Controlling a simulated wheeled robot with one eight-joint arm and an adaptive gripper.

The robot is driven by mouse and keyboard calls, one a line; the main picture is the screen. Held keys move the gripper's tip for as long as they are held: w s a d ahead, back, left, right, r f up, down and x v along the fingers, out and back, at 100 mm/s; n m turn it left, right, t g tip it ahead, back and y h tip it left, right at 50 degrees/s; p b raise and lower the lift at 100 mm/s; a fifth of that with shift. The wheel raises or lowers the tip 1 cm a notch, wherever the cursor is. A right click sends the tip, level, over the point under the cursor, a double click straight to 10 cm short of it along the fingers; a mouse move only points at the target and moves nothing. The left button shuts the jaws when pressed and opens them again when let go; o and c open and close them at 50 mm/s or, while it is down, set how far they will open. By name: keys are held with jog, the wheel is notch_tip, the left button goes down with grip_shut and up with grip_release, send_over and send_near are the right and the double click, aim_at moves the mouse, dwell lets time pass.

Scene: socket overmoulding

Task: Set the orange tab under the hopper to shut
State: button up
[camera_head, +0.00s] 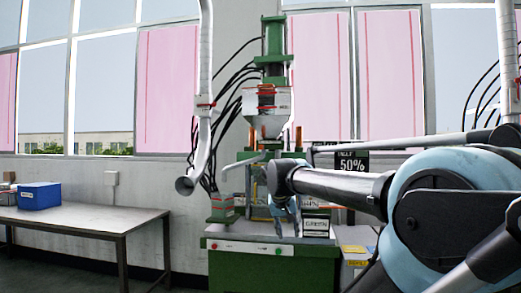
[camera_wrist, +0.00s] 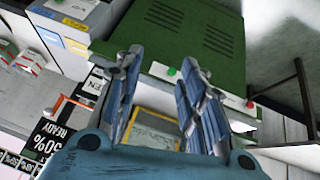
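The hopper (camera_head: 272,122) is a grey funnel below a white, red-trimmed box on the tall green machine (camera_head: 274,50). Copper-orange upright pieces (camera_head: 298,137) show beside the funnel's lower end. I cannot make out which orange part is the tab or how it is set; my arm covers part of the area below the funnel. My gripper (camera_head: 284,208) hangs below the hopper, in front of the machine, fingers downward. In the wrist view my gripper (camera_wrist: 161,58) is open, its two blue fingers spread with nothing held between them. The hopper is not in the wrist view.
The machine's green base (camera_head: 240,262) has red and green buttons. A grey duct (camera_head: 203,120) hangs to the left. A table (camera_head: 100,222) with a blue box (camera_head: 39,196) stands at far left.

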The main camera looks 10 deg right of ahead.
jog(key=w+a+r+m+t+h, duration=0.1)
jog(key=w+r+t, duration=0.1)
jog(key=w+r, duration=0.55)
jog(key=w+a+r+t, duration=0.1)
jog(key=w+r, duration=0.4)
jog(key=r, duration=0.5)
jog(key=t, duration=0.4)
send_near(261, 147)
jog(key=x, duration=0.4)
jog(key=r+x, duration=0.1)
jog(key=x, duration=0.7)
jog(key=shift+w+a+r, duration=0.1)
jog(key=shift+w+r, duration=0.25)
grip_shut()
